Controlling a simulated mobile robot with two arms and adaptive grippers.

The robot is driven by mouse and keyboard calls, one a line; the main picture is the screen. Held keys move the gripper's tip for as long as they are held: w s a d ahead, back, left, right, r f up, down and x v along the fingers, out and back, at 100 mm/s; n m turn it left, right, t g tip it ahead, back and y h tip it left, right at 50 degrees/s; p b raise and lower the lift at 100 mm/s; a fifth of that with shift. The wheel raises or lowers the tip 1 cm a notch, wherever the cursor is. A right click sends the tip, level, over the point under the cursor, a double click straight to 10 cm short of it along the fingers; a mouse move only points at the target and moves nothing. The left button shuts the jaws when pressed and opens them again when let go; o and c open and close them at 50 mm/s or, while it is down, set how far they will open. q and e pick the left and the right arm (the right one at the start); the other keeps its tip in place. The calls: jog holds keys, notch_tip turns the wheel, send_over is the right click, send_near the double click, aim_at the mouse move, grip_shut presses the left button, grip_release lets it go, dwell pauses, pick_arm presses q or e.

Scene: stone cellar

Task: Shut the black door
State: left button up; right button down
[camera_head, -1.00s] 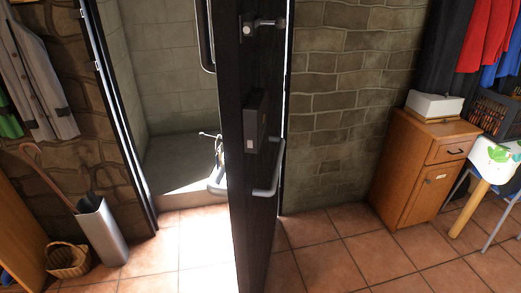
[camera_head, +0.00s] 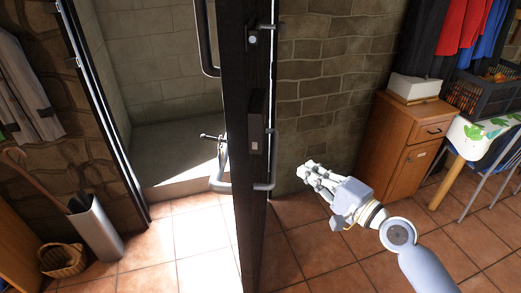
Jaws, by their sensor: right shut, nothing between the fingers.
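The black door (camera_head: 238,120) stands open and shows nearly edge-on in the middle of the head view. My right gripper (camera_head: 309,173) is to the right of the door, at about handle height in the picture. Its fingers are shut and empty, pointing up and left, apart from the handle. My left gripper is not in view.
The doorway's left frame (camera_head: 104,120) is left of the door, with a grey raised floor (camera_head: 170,155) inside. An umbrella bin (camera_head: 96,230) and wicker basket (camera_head: 62,259) stand at left. A wooden cabinet (camera_head: 400,150) and blue chair (camera_head: 490,165) are at right. Tiles around the door look clear.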

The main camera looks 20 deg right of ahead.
jog(key=p+x, duration=0.1)
jog(key=x, duration=0.3)
jog(key=a+p+x, duration=0.1)
jog(key=p+x, duration=0.1)
jog(key=x, duration=0.2)
jog(key=p+x, duration=0.1)
jog(key=x, duration=0.3)
jog(key=shift+s+a+p, duration=0.2)
jog(key=shift+s+p, duration=0.15)
jog(key=shift+p, duration=0.05)
jog(key=shift+w+a, duration=0.1)
jog(key=shift+a, duration=0.45)
jog(key=shift+f, duration=0.1)
